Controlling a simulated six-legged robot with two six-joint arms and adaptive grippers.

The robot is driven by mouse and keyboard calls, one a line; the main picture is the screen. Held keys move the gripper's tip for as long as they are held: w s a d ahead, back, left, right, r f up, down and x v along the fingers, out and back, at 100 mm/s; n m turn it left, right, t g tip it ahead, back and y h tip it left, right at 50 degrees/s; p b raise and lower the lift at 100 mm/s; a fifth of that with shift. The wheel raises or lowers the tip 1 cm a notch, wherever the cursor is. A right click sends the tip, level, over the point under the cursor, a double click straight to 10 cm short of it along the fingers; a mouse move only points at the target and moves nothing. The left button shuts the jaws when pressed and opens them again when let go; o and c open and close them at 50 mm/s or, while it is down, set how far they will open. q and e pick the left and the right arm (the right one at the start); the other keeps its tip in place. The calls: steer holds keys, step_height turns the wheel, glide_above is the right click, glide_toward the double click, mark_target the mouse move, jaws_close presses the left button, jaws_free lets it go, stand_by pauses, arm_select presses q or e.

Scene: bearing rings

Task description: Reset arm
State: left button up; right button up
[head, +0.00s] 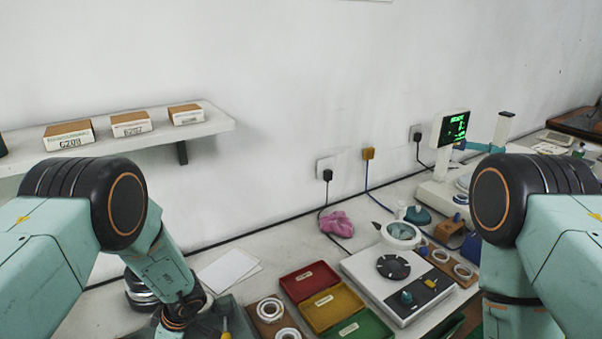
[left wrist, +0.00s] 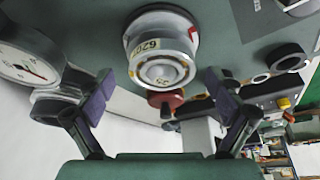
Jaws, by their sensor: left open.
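My left arm (head: 160,265) comes in from the left in the head view and reaches down to the lower edge, where its end is cut off. In the left wrist view my left gripper (left wrist: 160,95) is open, with its two dark, purple-padded fingers spread wide. Nothing is between the fingers. A metal bearing ring piece with a yellow number label (left wrist: 160,48) is beyond the fingertips, apart from them. My right arm (head: 510,260) hangs down at the right of the head view, and its gripper is out of the picture.
A dial gauge (left wrist: 28,62) is close to the left finger in the wrist view. On the bench are red (head: 308,280), yellow and green trays, a white device (head: 395,285), rings on a brown board (head: 268,325) and a pink cloth (head: 337,223). A shelf (head: 215,122) holds boxes.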

arm_select(q)
steer(key=shift+s+r+m, duration=0.1)
steer(key=shift+m, duration=0.3)
steer(key=shift+n, duration=0.3)
